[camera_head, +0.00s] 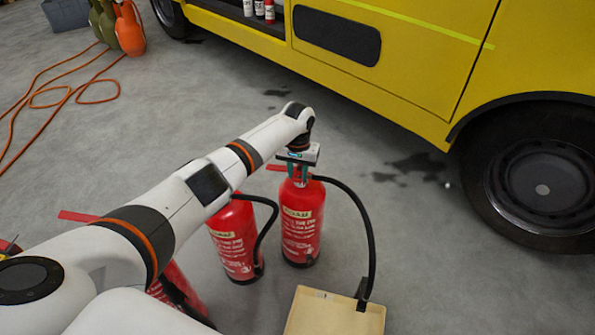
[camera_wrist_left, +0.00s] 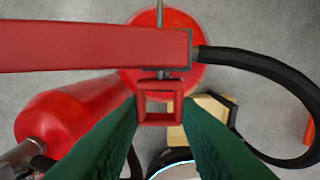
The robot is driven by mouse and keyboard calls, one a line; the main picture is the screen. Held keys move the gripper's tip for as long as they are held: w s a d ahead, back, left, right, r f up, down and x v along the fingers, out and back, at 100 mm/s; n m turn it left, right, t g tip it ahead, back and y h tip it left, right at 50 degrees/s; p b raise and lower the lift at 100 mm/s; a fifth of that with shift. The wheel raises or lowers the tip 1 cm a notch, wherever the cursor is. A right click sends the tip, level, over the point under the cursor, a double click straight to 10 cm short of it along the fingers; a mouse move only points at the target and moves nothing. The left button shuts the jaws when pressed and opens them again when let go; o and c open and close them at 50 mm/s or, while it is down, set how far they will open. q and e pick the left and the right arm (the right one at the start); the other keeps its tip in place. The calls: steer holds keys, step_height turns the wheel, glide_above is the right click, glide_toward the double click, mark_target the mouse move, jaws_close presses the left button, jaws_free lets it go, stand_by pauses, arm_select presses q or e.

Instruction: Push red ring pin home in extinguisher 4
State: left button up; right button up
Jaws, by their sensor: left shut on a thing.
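My left gripper (camera_head: 298,173) is above the top of a red extinguisher (camera_head: 302,225) that stands upright. In the left wrist view its green fingers (camera_wrist_left: 160,110) are shut on a red square ring (camera_wrist_left: 160,84), the ring pin's handle. The ring sits just beside the extinguisher's red lever (camera_wrist_left: 95,48). A short dark piece joins ring and lever side, and a thin grey rod (camera_wrist_left: 160,14) shows beyond the lever. How deep the pin sits is hidden. I cannot read a number on the extinguisher. My right gripper is not in view.
A second red extinguisher (camera_head: 233,240) stands close on the left, and another (camera_head: 176,287) is partly behind my arm. A black hose (camera_head: 366,225) curves down to a tan box (camera_head: 332,314). A yellow truck (camera_head: 400,70) stands behind. Floor at right is clear.

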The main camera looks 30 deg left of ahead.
arm_select(q)
steer(key=shift+p, duration=0.7)
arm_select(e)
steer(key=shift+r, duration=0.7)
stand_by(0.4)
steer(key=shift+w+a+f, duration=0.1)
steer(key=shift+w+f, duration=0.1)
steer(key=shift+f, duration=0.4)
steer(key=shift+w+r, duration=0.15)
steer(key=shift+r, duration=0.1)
arm_select(q)
steer(key=shift+p, duration=0.4)
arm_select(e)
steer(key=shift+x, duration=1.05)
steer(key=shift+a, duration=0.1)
